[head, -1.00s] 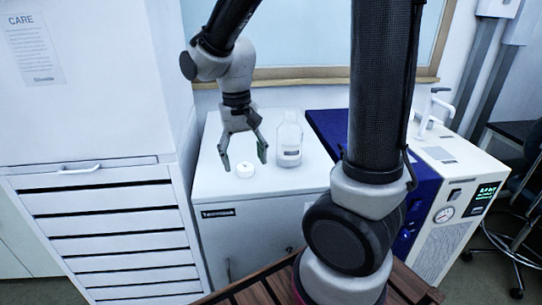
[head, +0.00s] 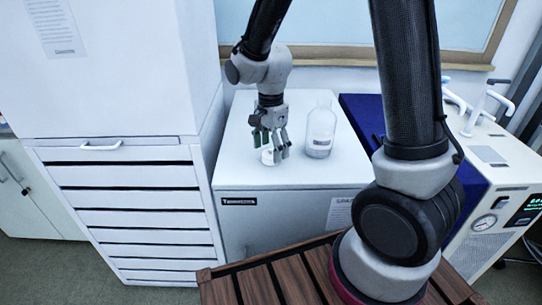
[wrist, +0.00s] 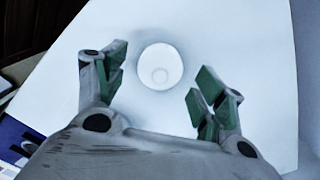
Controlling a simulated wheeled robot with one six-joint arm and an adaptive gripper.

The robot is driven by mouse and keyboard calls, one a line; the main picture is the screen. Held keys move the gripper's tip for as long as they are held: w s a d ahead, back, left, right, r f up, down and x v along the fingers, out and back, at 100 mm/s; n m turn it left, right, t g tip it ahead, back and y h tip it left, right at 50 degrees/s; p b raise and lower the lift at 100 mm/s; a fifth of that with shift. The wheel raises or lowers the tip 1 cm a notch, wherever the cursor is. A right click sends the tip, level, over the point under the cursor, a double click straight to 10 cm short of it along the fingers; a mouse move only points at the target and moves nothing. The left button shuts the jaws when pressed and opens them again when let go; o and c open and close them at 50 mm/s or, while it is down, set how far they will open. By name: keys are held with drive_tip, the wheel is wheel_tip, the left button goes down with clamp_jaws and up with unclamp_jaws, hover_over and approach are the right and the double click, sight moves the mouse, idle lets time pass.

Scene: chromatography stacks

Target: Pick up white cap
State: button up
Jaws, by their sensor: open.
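The white cap (head: 267,157) is a small round piece lying on the white top of a low cabinet (head: 240,178). In the head view it is partly hidden behind my gripper (head: 270,150). In the wrist view the cap (wrist: 160,67) shows as a white disc with a faint ring in its middle. My gripper (wrist: 163,85) is open and empty, with green-padded fingers to the left and right of the cap. The fingers look apart from the cap; their height above the top is hard to tell.
A clear bottle (head: 320,130) with a label stands just right of my gripper on the same top. A blue and white machine (head: 505,195) is to the right, a white drawer cabinet (head: 130,205) to the left. A window sill lies behind.

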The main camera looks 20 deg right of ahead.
wheel_tip(320, 180, down, 2)
drive_tip(key=shift+c, duration=0.3)
drive_tip(key=c, duration=0.8)
